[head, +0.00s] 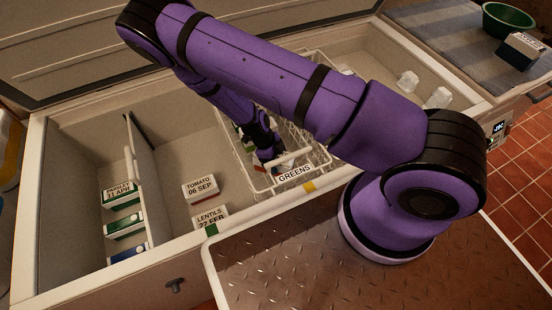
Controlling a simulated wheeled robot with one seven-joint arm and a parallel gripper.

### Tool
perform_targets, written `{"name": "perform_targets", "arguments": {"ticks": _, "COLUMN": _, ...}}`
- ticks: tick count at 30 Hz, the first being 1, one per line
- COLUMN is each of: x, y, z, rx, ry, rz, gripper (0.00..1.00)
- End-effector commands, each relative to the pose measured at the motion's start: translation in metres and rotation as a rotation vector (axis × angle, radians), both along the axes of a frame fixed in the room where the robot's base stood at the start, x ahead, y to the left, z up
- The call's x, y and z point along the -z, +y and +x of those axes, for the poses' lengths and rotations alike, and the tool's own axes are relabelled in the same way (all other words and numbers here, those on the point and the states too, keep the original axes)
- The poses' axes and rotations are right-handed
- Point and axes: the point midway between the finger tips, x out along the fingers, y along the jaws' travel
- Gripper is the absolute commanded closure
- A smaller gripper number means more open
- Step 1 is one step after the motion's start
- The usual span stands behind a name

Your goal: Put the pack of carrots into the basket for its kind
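I cannot make out a pack labelled carrots. A white wire basket (258,188) with a GREENS label (295,173) hangs inside the open chest freezer, with a few packs partly visible in it. My purple arm reaches down over it, and my gripper (270,160) is low in the basket area behind the front rim. Wires and the arm hide its fingertips, so I cannot tell whether it holds anything. More wire basketwork (314,150) shows to the right, largely covered by the arm; no label on it is visible.
Boxes marked TOMATO (199,187) and LENTILS (209,218) lie on the freezer floor. A divider (142,180) separates them from several boxes at left (124,225). White lumps (407,81) lie at the far right. A green bowl (508,20) and dark box (520,50) stand outside.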

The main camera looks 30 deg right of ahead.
Motion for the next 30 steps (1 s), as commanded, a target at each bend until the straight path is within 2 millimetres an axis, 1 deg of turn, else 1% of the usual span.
{"name": "perform_targets", "arguments": {"ticks": 4, "x": -0.003, "y": 0.0, "z": 0.0, "rx": 0.0, "ry": -0.001, "rz": 0.001, "gripper": 0.13}}
{"name": "perform_targets", "arguments": {"ticks": 7, "x": -0.012, "y": 0.003, "z": 0.003, "rx": -0.002, "ry": -0.002, "rz": 0.0, "gripper": 0.13}}
{"name": "perform_targets", "arguments": {"ticks": 11, "x": -0.033, "y": 0.01, "z": 0.01, "rx": -0.003, "ry": -0.003, "rz": 0.001, "gripper": 0.13}}
{"name": "perform_targets", "arguments": {"ticks": 18, "x": -0.078, "y": 0.023, "z": 0.023, "rx": -0.002, "ry": -0.003, "rz": 0.001, "gripper": 0.13}}
{"name": "perform_targets", "arguments": {"ticks": 21, "x": -0.092, "y": 0.027, "z": 0.027, "rx": -0.002, "ry": -0.002, "rz": 0.0, "gripper": 0.13}}
{"name": "perform_targets", "arguments": {"ticks": 25, "x": -0.106, "y": 0.031, "z": 0.031, "rx": -0.002, "ry": -0.002, "rz": 0.001, "gripper": 0.13}}
{"name": "perform_targets", "arguments": {"ticks": 30, "x": -0.113, "y": 0.032, "z": 0.032, "rx": 0.001, "ry": 0.0, "rz": 0.0, "gripper": 0.13}}
